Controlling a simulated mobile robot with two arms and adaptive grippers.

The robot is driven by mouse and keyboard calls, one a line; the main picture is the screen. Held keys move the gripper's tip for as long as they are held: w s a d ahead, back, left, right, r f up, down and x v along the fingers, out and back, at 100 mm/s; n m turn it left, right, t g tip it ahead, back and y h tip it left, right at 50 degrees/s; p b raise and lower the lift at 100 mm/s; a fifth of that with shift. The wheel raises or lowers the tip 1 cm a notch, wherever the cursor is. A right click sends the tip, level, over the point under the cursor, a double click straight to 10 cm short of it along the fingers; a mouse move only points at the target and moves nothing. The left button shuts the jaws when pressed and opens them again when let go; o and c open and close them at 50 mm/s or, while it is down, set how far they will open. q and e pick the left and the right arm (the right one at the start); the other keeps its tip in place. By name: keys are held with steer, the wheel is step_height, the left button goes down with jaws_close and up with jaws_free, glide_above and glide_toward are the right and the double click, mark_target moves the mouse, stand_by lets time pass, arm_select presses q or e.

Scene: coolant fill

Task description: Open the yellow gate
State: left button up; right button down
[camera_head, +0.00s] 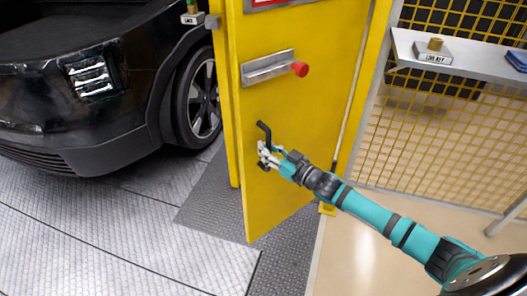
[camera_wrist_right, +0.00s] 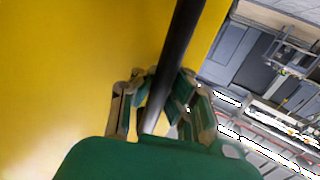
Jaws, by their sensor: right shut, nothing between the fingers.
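The yellow gate (camera_head: 305,120) fills the middle of the head view. Its lower left corner reaches out over the floor, nearer to me than the yellow post behind it, so it looks ajar. A metal bolt (camera_head: 265,68) with a red knob (camera_head: 300,69) is on its upper face. A black handle (camera_head: 263,132) is lower, near its left edge. My right gripper (camera_head: 265,158) is shut at the lower part of this handle. In the right wrist view the black handle bar (camera_wrist_right: 175,60) runs past the fingers (camera_wrist_right: 160,90), with the yellow panel on the left.
A black car (camera_head: 90,90) stands behind the gate on the left, on grey tiled floor. A yellow mesh fence (camera_head: 430,140) with a shelf (camera_head: 465,58) is on the right. The shelf holds a small labelled block (camera_head: 433,52) and a blue item (camera_head: 517,61). Floor in front is clear.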

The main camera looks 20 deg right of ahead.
steer(key=c, duration=2)
jaws_free()
steer(key=shift+w+d+r, duration=0.1)
steer(key=shift+d+r, duration=0.1)
steer(key=o, duration=0.8)
steer(key=shift+a+f, duration=0.1)
steer(key=shift+f, duration=0.05)
steer(key=shift+c, duration=0.2)
steer(key=v, duration=1.2)
